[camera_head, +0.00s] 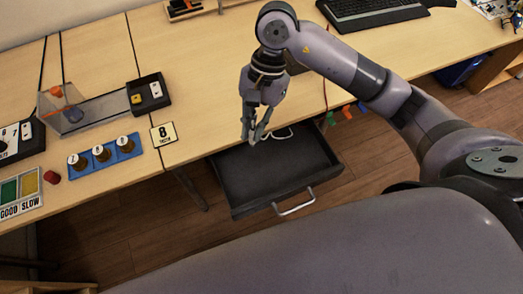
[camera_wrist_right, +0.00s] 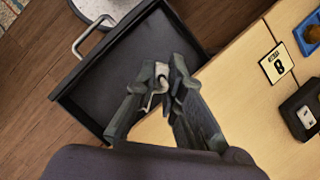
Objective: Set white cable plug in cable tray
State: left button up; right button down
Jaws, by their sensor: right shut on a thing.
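My right gripper (camera_head: 253,138) hangs fingers-down above the back-left part of an open black drawer (camera_head: 275,187) at the table's front edge. In the right wrist view, the gripper (camera_wrist_right: 163,72) is shut on the white cable plug (camera_wrist_right: 161,84). A white cable loop (camera_head: 283,134) shows beside the fingers in the head view. The drawer (camera_wrist_right: 115,88) lies below the plug in the wrist view, and its visible floor is bare. My left gripper is not in view.
A black box (camera_head: 148,104) with a yellow and a white piece stands on the table at left. A blue holder (camera_head: 104,165), a card marked 8 (camera_head: 164,134) and a red piece (camera_head: 51,177) lie nearby. A keyboard (camera_head: 370,9) is at the back right. The drawer's metal handle (camera_head: 295,204) faces out.

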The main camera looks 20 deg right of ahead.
jog(key=shift+w+r+m+t, duration=0.15)
jog(key=shift+r+m+t, duration=0.15)
jog(key=shift+r+m, duration=0.35)
jog(key=m+p, duration=0.1)
send_over(256, 169)
notch_tip(256, 169, down, 19)
jog(key=shift+f, duration=0.15)
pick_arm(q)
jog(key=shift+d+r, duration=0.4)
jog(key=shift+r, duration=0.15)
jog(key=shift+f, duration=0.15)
pick_arm(e)
jog(key=c, duration=2.2)
grip_release()
jog(key=shift+f, duration=0.15)
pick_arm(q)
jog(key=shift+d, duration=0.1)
pick_arm(e)
jog(key=o, duration=0.5)
